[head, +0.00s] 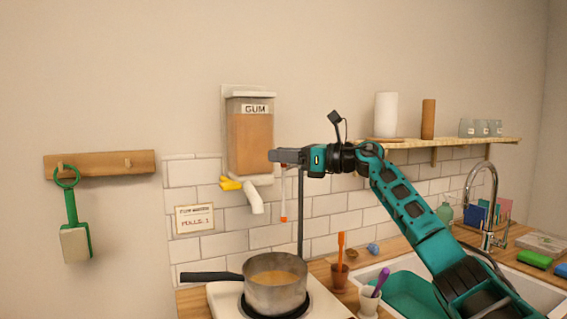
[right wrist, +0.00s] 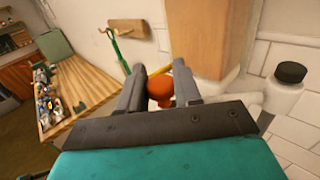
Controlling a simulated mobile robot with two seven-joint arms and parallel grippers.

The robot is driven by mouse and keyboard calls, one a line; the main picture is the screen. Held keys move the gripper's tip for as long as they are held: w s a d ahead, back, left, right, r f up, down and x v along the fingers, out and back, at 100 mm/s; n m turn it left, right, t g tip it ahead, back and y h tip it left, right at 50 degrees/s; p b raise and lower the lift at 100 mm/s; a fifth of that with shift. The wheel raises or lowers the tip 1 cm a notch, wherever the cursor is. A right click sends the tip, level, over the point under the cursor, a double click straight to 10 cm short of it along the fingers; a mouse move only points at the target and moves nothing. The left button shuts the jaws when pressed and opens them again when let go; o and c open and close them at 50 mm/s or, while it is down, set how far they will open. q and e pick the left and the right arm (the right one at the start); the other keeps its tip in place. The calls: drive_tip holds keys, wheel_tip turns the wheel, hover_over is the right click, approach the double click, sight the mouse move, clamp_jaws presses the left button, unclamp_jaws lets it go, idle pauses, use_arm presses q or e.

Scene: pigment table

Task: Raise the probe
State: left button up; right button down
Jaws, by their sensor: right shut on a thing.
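My right gripper (head: 275,156) is shut on the probe (head: 283,192), a thin white stick with an orange lower end. The probe hangs upright from the jaws, above the pot (head: 262,298), its lower end clear of the rim. In the right wrist view the gripper (right wrist: 160,84) has an orange-red rounded part of the probe (right wrist: 160,90) between its fingers. The pot holds an orange-brown liquid (head: 272,278) and stands on the hob (head: 227,299). My left gripper is not in view.
A dark upright pole (head: 300,215) stands just right of the probe. A gum dispenser (head: 250,135) with a white spout (head: 256,199) and yellow lever (head: 231,184) hangs behind. Cups with an orange and a purple tool stand right of the pot. A shelf (head: 460,143) is at right.

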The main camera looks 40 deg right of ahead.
drive_tip(key=shift+d+r, duration=0.15)
drive_tip(key=shift+r, duration=0.35)
drive_tip(key=shift+s+r, duration=0.1)
drive_tip(key=c, duration=1)
unclamp_jaws()
drive_tip(key=shift+c, duration=0.2)
drive_tip(key=shift+o, duration=0.9)
